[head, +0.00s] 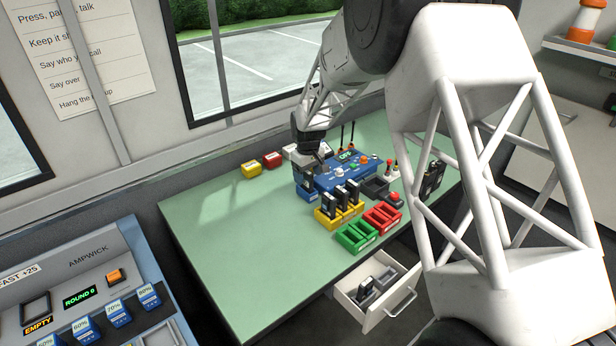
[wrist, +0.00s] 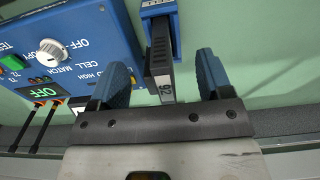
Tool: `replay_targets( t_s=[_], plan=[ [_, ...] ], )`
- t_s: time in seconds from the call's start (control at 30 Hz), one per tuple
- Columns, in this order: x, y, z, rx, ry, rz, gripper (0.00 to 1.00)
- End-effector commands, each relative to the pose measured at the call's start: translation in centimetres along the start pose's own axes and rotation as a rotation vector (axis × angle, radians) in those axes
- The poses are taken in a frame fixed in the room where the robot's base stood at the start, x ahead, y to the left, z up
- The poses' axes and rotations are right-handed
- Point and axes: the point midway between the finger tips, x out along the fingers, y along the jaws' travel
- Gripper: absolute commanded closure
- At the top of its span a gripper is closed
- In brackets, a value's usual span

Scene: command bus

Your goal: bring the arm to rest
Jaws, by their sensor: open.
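My gripper (head: 303,168) is over the back middle of the green table (head: 220,225), left of a blue tester box. In the wrist view my gripper (wrist: 163,75) is open, with its two blue-padded fingers apart. A black battery (wrist: 161,76) with a "92" label stands between the fingers, with a gap visible on each side. It is seated in a blue holder (wrist: 163,10), which also shows in the head view (head: 308,194). My forearm hides part of the table's right side.
The blue tester box (head: 343,175) is close beside my gripper. A yellow rack (head: 327,222) with black units, a green tray (head: 350,240) and a red tray (head: 381,222) stand in front. A drawer (head: 372,318) is open below. The table's left is clear. A charger (head: 100,285) is front left.

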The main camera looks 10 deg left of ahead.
Motion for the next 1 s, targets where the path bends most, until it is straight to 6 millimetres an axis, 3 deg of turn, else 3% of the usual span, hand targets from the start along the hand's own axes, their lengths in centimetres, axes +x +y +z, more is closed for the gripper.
replay_targets(
  t_s=[1.0],
  plan=[
    [-5.5,0.0,0.0,0.0,0.0,0.0,0.27]
  ],
)
